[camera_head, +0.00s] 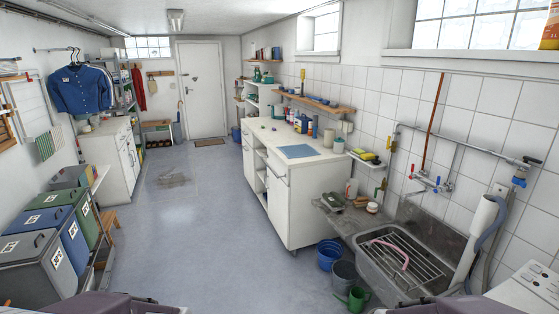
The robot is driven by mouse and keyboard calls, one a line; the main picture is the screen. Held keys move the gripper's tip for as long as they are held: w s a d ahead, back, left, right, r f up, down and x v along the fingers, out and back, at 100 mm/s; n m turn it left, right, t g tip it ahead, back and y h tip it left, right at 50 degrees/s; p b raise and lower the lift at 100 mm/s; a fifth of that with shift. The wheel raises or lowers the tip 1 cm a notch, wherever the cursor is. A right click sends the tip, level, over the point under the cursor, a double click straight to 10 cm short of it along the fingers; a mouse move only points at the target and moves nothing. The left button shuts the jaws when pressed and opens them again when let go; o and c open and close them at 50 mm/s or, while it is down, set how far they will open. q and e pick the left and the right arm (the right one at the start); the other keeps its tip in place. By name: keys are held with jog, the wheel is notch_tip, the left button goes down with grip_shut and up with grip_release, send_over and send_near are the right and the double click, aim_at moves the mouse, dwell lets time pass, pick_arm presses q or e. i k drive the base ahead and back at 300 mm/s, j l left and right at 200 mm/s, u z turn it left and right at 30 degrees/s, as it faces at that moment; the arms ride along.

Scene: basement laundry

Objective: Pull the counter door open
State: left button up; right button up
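A long white counter (318,195) stands along the right wall, a few steps ahead. Its aisle side has a near door (277,206) with a dark handle close to its top edge. A second white cabinet (107,160) with doors stands against the left wall. Only mauve parts of my arms show at the bottom edge, far from the counter. Neither gripper is in view.
Blue floor (195,215) is clear up the middle. Lidded bins (40,265) and a wooden stool (108,219) line the left. A metal sink (400,262), buckets (329,254) and a green watering can (356,299) stand at the right, near the counter's end.

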aim_at(278, 193)
jog(key=i, duration=3.55)
jog(key=i+l+u, duration=0.1)
jog(key=i+u, duration=0.15)
jog(key=i, duration=0.25)
